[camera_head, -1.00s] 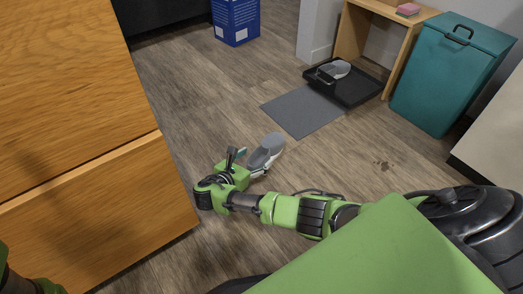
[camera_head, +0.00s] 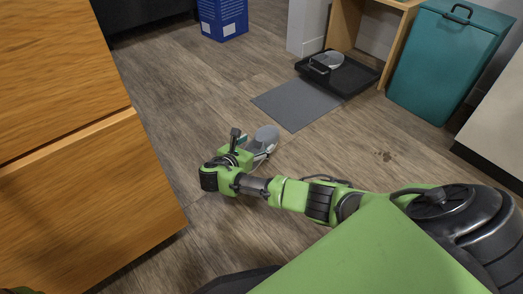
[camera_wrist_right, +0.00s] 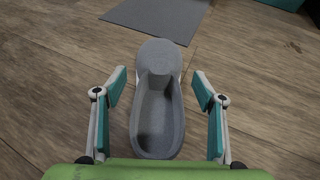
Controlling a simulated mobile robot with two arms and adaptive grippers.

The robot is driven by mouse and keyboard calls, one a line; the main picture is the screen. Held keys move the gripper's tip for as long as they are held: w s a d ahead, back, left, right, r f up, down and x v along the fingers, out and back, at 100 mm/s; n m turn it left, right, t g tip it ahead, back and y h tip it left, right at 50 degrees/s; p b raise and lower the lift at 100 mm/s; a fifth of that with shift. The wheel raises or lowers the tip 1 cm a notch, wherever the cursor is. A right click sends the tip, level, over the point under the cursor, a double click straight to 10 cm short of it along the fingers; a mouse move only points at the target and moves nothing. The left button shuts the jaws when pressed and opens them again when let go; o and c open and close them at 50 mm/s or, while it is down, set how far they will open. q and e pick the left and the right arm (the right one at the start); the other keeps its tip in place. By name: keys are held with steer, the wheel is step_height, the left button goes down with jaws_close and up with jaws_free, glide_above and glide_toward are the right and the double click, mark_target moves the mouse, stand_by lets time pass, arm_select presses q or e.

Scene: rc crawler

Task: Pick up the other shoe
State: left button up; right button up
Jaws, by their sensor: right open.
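A grey shoe with a pale sole (camera_head: 265,140) lies on the wooden floor in front of the wooden cabinet. In the right wrist view the shoe (camera_wrist_right: 159,100) lies lengthwise between the two fingers of my right gripper (camera_wrist_right: 159,98). The fingers are spread, with a gap on each side of the shoe. In the head view my right gripper (camera_head: 251,147) is low at the shoe and hides part of it. The other shoe (camera_head: 328,60) sits in a black tray (camera_head: 355,81) at the back. My left gripper is not seen in these frames.
A grey mat (camera_head: 296,104) lies in front of the tray, with a wooden shelf (camera_head: 396,50) behind. A teal bin (camera_head: 446,62) stands at the right. The wooden cabinet (camera_head: 85,200) fills the left. A blue box (camera_head: 222,18) stands at the back. Floor around the shoe is clear.

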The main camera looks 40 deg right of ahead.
steer(key=shift+w+d, duration=0.1)
steer(key=shift+d, duration=0.05)
steer(key=c, duration=1.4)
steer(key=shift+o, duration=0.2)
